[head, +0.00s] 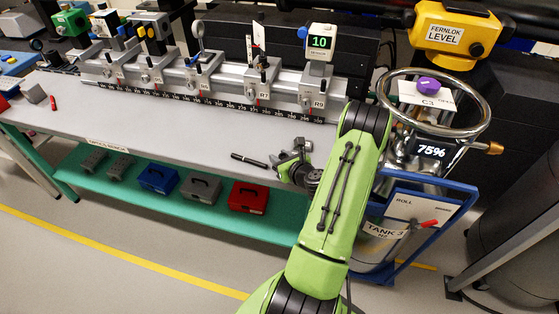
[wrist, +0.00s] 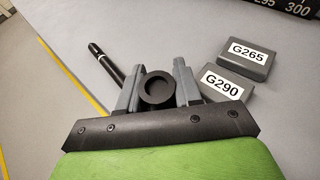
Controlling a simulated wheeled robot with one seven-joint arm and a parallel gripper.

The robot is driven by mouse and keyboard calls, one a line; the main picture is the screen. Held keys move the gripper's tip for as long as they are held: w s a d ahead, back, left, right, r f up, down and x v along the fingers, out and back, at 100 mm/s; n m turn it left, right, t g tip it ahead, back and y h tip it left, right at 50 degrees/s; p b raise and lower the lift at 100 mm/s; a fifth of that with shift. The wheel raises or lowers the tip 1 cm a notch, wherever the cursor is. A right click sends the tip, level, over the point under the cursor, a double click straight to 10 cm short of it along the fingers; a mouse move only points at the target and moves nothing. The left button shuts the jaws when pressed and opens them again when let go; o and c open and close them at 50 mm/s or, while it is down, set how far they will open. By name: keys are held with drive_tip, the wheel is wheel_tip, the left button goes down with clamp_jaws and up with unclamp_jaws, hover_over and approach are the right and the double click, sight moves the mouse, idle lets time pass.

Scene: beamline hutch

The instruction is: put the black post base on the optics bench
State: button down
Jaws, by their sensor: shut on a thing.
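The black post base (wrist: 157,92) is a round black piece with a ring-shaped top, between the two grey fingers in the wrist view. My gripper (wrist: 155,68) is shut on it. In the head view my gripper (head: 293,153) is over the right front part of the optics bench (head: 160,122), a long grey table, and the post base cannot be made out there. The bench top (wrist: 185,35) also fills much of the wrist view under the fingers. I cannot tell whether the base touches it.
A black pen (head: 249,160) lies left of my gripper. Grey blocks marked G265 (wrist: 246,60) and G290 (wrist: 221,88) lie to its right. A rail (head: 215,92) with several mounts runs along the back. A handwheel (head: 478,128) stands at right.

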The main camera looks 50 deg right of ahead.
drive_tip(key=shift+f, duration=0.15)
drive_tip(key=c, duration=1.1)
unclamp_jaws()
drive_tip(key=shift+o, duration=0.2)
